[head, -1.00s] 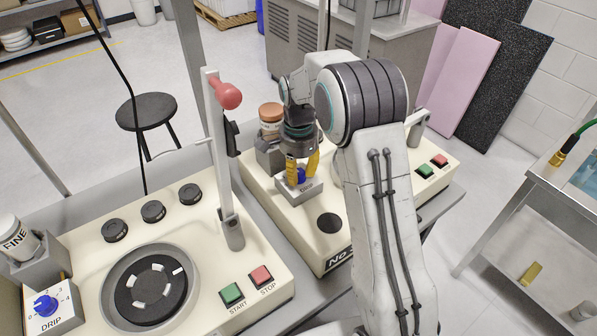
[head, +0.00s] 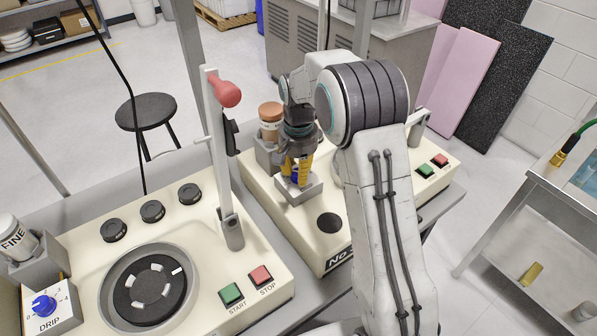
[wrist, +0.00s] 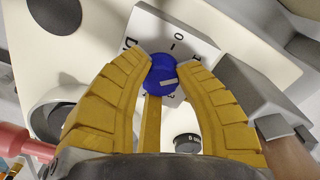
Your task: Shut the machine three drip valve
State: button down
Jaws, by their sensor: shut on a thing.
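The blue drip valve knob (wrist: 161,74) sits on its pale dial block (wrist: 190,32) on the farther machine, and its white pointer mark lies off to one side of the 0. My gripper (wrist: 160,62) has its two yellow fingers around the knob, one on each side, and is shut on it. In the head view my gripper (head: 297,178) points down at the dial block (head: 306,192), and its fingers hide most of the knob. The numbers on the dial are only partly readable.
The nearer machine has its own blue drip knob (head: 43,304), a tall lever with a red ball (head: 225,92), and start and stop buttons. A brown-lidded bottle (head: 270,121) stands close behind my gripper.

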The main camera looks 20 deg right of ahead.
jog(key=n, duration=0.5)
jog(key=shift+f+n, duration=0.1)
jog(key=shift+n, duration=0.2)
jog(key=shift+s+n, duration=0.1)
jog(key=shift+n, duration=2)
jog(key=c, duration=0.9)
grip_release()
jog(key=shift+o, duration=0.2)
jog(key=shift+r, duration=0.2)
notch_tip(320, 180, up, 12)
jog(key=shift+f, duration=0.15)
